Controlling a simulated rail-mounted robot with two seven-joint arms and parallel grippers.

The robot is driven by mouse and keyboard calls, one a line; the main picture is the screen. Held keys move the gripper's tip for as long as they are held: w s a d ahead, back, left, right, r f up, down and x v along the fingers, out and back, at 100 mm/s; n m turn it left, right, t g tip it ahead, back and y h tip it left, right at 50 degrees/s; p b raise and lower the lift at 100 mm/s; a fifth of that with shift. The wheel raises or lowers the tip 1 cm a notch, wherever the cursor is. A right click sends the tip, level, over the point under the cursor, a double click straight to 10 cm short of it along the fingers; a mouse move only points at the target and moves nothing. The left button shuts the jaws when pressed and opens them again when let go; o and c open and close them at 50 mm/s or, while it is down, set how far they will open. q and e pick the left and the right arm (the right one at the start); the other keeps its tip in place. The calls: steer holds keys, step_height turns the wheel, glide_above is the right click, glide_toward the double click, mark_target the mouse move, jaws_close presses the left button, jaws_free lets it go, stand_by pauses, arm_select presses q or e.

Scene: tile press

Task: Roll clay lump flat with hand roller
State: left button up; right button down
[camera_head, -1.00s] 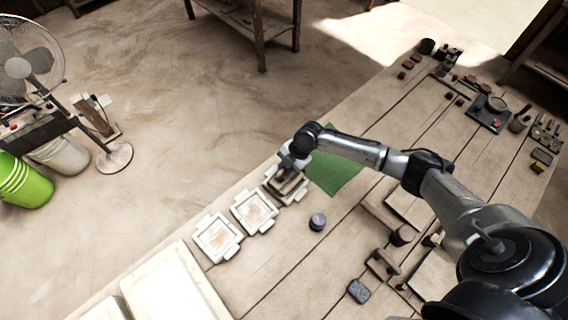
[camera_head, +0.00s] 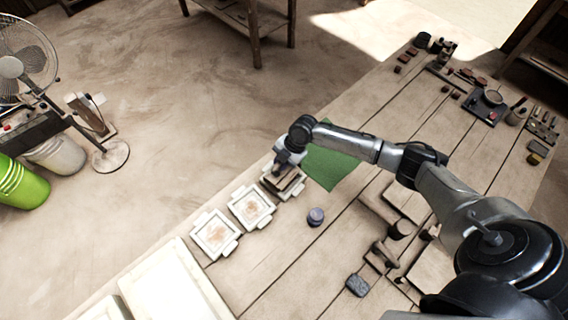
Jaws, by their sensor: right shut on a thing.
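My right gripper (camera_head: 284,172) reaches down over the third white-framed tile mould (camera_head: 269,186), at the table's left edge. It is shut on a small brown thing (camera_head: 285,184) that lies over this mould. The wrist hides part of it, and I cannot tell for sure whether it is the hand roller. A clay lump cannot be made out under it. Two more white-framed moulds lie in the row, one (camera_head: 251,206) beside it and one (camera_head: 215,234) nearer, each with a pale orange-brown patch inside. My left gripper is not in view.
A green mat (camera_head: 329,167) lies just right of the gripper. A small purple-grey round pot (camera_head: 316,216) stands nearer on the wooden table (camera_head: 290,250). Wooden tools and a dark grey block (camera_head: 357,285) lie at the lower right. A large pale slab (camera_head: 175,285) fills the near left.

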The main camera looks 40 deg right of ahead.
steer(key=shift+w+a+f+b, duration=0.1)
steer(key=shift+w+f+b, duration=0.1)
steer(key=shift+w+b, duration=0.65)
steer(key=shift+s+r+p, duration=0.2)
steer(key=shift+s+p, duration=0.2)
steer(key=shift+p, duration=0.3)
steer(key=shift+s+f, duration=0.4)
steer(key=shift+s, duration=0.1)
steer(key=shift+r, duration=0.1)
steer(key=shift+s+r+p, duration=0.15)
steer(key=shift+r+p, duration=0.5)
steer(key=shift+p, duration=0.1)
step_height(320, 180, up, 5)
steer(key=p, duration=0.4)
steer(key=shift+r, duration=0.35)
